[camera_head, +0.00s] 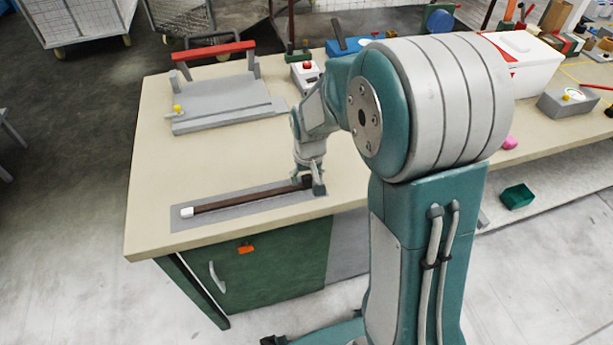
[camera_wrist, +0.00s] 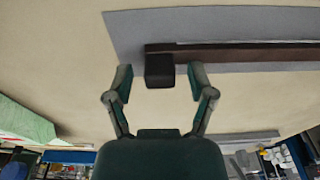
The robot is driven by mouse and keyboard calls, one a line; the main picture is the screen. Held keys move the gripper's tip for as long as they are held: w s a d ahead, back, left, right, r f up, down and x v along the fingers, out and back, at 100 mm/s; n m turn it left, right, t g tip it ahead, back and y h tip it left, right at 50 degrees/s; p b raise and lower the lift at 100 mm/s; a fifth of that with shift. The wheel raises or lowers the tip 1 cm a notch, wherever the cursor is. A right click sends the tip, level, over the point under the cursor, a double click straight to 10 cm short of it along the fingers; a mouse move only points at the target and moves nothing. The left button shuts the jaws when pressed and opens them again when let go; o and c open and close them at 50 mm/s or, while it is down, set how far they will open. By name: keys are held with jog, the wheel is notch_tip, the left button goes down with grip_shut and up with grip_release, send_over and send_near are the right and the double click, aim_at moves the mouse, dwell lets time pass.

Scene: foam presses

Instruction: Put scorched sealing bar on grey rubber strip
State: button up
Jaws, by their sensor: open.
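The sealing bar (camera_head: 245,198) is long and dark brown, with a white block at its left end and a black block at its right end. It lies lengthwise on the flat grey strip (camera_head: 250,209) near the table's front edge. My gripper (camera_head: 313,181) is at the bar's right end. In the wrist view, my open gripper (camera_wrist: 160,82) has one finger on each side of the black end block. The bar (camera_wrist: 250,56) runs off to the right over the grey strip (camera_wrist: 125,30).
A grey press (camera_head: 222,100) with a red handle stands at the table's back left. A white box with a red button (camera_head: 306,70) is behind my arm. The beige tabletop (camera_head: 150,165) is clear between press and strip. My arm hides part of the right side.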

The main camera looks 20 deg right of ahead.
notch_tip(320, 180, up, 12)
jog(key=s, duration=0.2)
jog(key=s+r+t, duration=0.2)
jog(key=s+r, duration=0.1)
jog(key=s, duration=0.6)
jog(key=s+r+t, duration=0.2)
jog(key=s+r, duration=0.1)
jog(key=s, duration=0.7)
jog(key=shift+r, duration=0.25)
